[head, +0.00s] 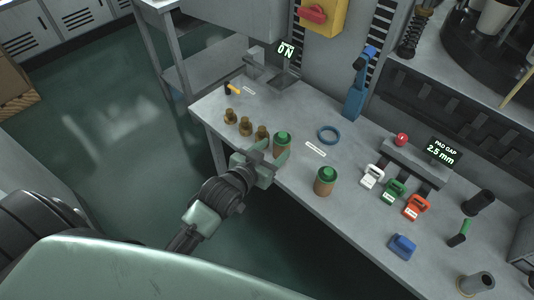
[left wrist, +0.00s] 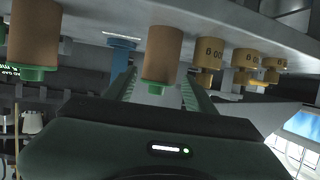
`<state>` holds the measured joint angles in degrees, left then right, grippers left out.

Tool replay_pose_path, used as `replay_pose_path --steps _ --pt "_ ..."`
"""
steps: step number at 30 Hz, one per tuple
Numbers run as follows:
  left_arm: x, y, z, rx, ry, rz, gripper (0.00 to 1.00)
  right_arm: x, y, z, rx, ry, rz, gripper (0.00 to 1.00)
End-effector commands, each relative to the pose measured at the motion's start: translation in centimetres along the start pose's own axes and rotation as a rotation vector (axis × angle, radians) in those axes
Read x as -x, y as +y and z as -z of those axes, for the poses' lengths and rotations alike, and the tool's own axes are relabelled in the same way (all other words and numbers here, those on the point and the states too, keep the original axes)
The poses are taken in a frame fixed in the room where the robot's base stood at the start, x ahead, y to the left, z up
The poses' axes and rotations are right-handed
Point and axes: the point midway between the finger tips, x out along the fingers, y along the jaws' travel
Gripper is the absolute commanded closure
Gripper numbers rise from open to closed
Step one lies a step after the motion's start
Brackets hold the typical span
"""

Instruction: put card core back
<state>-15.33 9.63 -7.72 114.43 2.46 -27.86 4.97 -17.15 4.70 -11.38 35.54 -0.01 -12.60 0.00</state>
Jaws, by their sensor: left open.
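One brown card core (head: 282,143) with a green top stands upright near the table's front edge. My left gripper (head: 266,158) is at this core, with its fingers open. In the left wrist view, which is upside down, the core (left wrist: 162,52) shows ahead between the two spread fingers (left wrist: 158,84); I cannot tell whether either finger touches it. A second brown core (head: 325,182) with a green top stands to the right on the table, and it also shows in the left wrist view (left wrist: 35,38). My right gripper is not in view.
Several brass pieces (head: 245,126) stand left of the near core. White, green (head: 393,191) and orange blocks, a blue block (head: 403,246) and dark cylinders are further right. A blue-handled lever (head: 357,92) stands at the back.

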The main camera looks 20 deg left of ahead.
Motion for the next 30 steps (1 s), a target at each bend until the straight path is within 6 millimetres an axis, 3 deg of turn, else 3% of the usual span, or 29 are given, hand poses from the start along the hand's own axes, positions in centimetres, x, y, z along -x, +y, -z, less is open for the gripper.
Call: replay_pose_path --steps 3,7,26,30 --pt "2.0 0.0 -0.1 0.000 -0.002 0.001 0.45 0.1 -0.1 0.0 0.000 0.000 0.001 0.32" --pt "3.2 0.0 0.0 0.000 -0.001 0.000 0.45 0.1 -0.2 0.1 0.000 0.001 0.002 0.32" --pt "3.6 0.0 -0.1 0.001 -0.005 0.001 0.45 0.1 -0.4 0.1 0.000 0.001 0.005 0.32" --pt "4.8 0.3 -1.8 -0.002 -0.100 0.006 0.45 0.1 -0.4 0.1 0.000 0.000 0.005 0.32"
